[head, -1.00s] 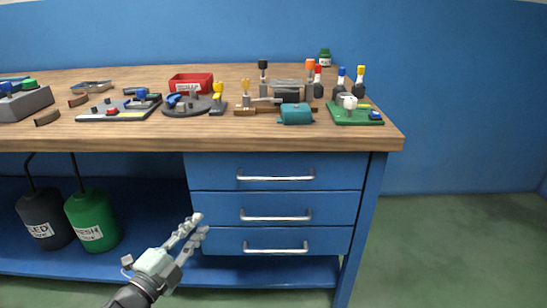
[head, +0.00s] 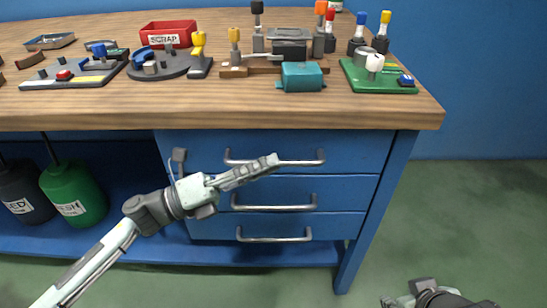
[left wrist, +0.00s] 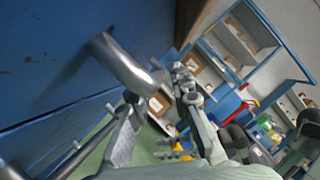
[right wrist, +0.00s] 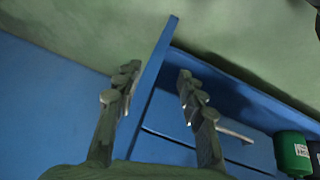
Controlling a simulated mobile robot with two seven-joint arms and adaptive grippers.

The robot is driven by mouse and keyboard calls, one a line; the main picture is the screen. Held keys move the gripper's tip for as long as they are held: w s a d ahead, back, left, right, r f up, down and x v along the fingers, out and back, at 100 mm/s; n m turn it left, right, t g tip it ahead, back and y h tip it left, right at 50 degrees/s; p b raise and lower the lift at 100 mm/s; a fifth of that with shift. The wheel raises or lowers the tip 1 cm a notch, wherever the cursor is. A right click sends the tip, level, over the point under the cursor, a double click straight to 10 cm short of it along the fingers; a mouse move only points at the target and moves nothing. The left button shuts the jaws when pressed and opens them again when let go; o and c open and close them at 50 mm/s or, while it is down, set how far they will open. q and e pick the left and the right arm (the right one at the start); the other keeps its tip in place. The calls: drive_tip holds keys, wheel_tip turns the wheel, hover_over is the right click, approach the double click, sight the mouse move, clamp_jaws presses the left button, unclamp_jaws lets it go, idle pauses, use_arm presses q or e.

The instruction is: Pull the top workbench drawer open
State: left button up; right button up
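The top workbench drawer (head: 352,152) is blue and looks shut, its front in line with the drawers below. Its silver bar handle (head: 305,161) is partly hidden behind my left gripper (head: 264,165), which reaches across it from the left. In the left wrist view a thick metal handle bar (left wrist: 122,62) stands off the blue front and runs toward the gap between my fingertips. The fingers are apart; I cannot tell whether they touch the bar. My right gripper (right wrist: 158,88) is open and empty, low at the right, with the blue bench frame beyond it.
Two lower drawers with handles (head: 274,203) sit underneath. The wooden benchtop (head: 330,112) overhangs the drawers and carries a red scrap bin (head: 168,34), a teal block (head: 303,77) and several tools. A green bottle (head: 74,194) stands on the lower shelf. The floor at right is clear.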

use_arm(q)
drive_tip(key=shift+x, duration=1.1)
drive_tip(key=shift+w, duration=0.1)
drive_tip(key=shift+c, duration=0.2)
clamp_jaws()
